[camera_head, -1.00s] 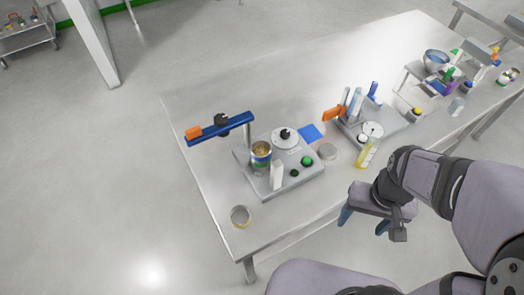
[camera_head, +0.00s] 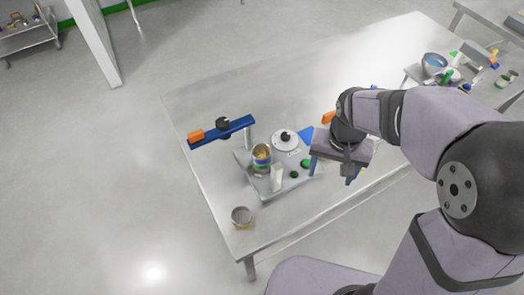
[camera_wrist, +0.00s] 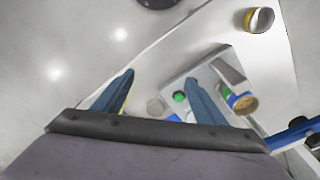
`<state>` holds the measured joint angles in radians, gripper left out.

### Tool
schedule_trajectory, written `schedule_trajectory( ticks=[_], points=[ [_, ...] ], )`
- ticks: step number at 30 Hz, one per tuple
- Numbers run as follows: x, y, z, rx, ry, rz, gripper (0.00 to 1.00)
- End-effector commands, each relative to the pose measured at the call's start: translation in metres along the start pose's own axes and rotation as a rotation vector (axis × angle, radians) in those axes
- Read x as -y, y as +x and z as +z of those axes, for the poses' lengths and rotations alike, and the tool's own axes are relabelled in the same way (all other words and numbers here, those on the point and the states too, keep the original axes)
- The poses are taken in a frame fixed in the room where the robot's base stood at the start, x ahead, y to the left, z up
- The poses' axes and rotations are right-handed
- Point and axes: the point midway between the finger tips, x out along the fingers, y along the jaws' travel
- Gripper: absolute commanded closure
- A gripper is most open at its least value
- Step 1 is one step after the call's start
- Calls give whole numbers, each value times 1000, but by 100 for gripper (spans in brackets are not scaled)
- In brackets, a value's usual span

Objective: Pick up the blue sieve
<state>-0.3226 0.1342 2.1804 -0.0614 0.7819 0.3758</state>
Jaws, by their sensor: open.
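A round stack of sieve rings with a blue band (camera_head: 261,159) stands on the grey bench device; its blue band also shows in the wrist view (camera_wrist: 231,98), right of my right finger. Green and yellow bands show on it too. I cannot tell whether the blue ring is a separate piece. My gripper (camera_head: 332,174) is open, with blue fingers, to the right of the device and apart from the stack. In the wrist view my gripper (camera_wrist: 162,78) is empty.
A loose ring with a yellow band (camera_head: 241,216) sits near the table's front left edge. A blue bar with an orange end (camera_head: 221,130) overhangs behind the device. The table's back left is clear.

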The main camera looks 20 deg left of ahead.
Motion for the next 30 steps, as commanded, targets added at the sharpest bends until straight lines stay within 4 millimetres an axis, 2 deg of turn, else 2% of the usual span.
schedule_trajectory(
  ticks=[1,6,9,12,17,22,30],
  points=[
    [29,-10,-14,-10,-12,1,35],
    [111,-22,-38,-49,4,-3,35],
    [151,-27,-43,-69,14,-10,35],
    [179,-29,-42,-81,23,-15,35],
    [198,-30,-42,-91,33,-22,35],
    [199,-26,-42,-90,35,-20,35],
    [199,-9,-44,-91,35,-21,35]
  ],
)
